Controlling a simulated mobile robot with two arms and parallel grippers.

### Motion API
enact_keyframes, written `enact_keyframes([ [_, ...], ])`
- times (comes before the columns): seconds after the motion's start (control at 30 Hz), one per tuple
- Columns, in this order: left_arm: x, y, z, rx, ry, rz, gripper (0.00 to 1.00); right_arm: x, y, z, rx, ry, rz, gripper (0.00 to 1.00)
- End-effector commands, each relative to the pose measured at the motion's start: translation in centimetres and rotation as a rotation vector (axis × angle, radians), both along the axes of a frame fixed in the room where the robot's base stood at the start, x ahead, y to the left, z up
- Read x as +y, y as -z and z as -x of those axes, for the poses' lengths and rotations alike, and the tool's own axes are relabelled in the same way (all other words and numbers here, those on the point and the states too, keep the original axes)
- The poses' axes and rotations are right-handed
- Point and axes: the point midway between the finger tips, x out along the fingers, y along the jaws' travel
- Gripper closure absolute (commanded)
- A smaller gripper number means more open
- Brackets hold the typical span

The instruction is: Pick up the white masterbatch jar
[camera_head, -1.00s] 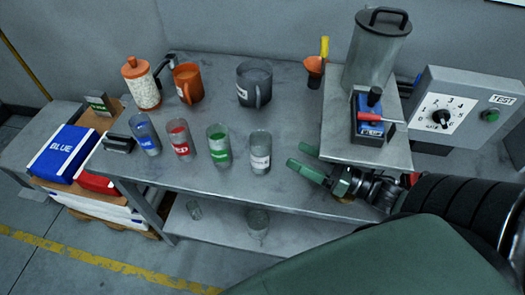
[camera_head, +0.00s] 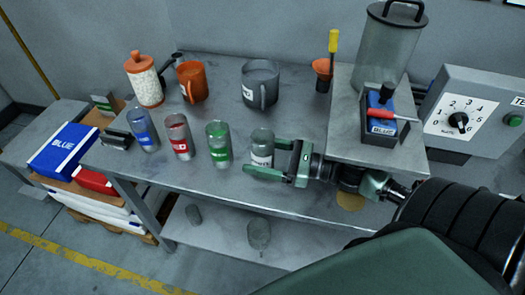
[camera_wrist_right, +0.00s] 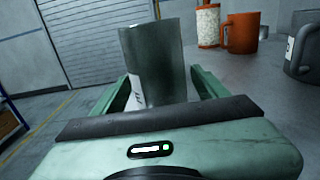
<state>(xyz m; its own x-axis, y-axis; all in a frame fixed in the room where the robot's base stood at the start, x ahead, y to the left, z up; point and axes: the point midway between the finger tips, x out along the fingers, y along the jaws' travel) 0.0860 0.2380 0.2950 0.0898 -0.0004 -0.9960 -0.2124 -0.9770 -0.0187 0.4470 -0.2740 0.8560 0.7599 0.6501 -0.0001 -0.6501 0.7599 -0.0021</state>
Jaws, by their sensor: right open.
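The white masterbatch jar (camera_head: 262,141), a grey see-through jar with a white label, stands upright at the table's front edge, rightmost in the row of jars. My right gripper (camera_head: 264,160) is open, with one finger in front of the jar and the other behind it. In the right wrist view the jar (camera_wrist_right: 152,62) stands between the two green fingers of the gripper (camera_wrist_right: 160,85). A small gap shows at its right side; contact on the left is unclear. My left gripper is not in view.
Jars labelled green (camera_head: 219,145), red (camera_head: 179,138) and blue (camera_head: 143,130) stand left of it, the green one close by. A grey mug (camera_head: 260,84) and an orange mug (camera_head: 191,82) stand behind. A raised metal stand (camera_head: 350,140) with a hopper is at the right.

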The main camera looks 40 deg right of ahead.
Motion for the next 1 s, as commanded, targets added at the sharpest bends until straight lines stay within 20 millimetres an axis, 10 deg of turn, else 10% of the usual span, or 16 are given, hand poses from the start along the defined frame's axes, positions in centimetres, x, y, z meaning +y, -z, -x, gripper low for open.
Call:
enact_keyframes([
  [0.43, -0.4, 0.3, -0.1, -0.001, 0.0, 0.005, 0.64, 1.4, 0.0, -1.6, 0.001, 0.001, -0.002, 0.26],
  [0.7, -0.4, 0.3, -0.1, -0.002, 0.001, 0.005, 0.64, 1.4, 0.0, -1.6, 0.001, 0.001, -0.002, 0.97],
  [1.0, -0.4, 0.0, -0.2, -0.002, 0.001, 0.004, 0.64, 1.4, -0.3, -1.6, 0.001, 0.001, -0.002, 0.97],
])
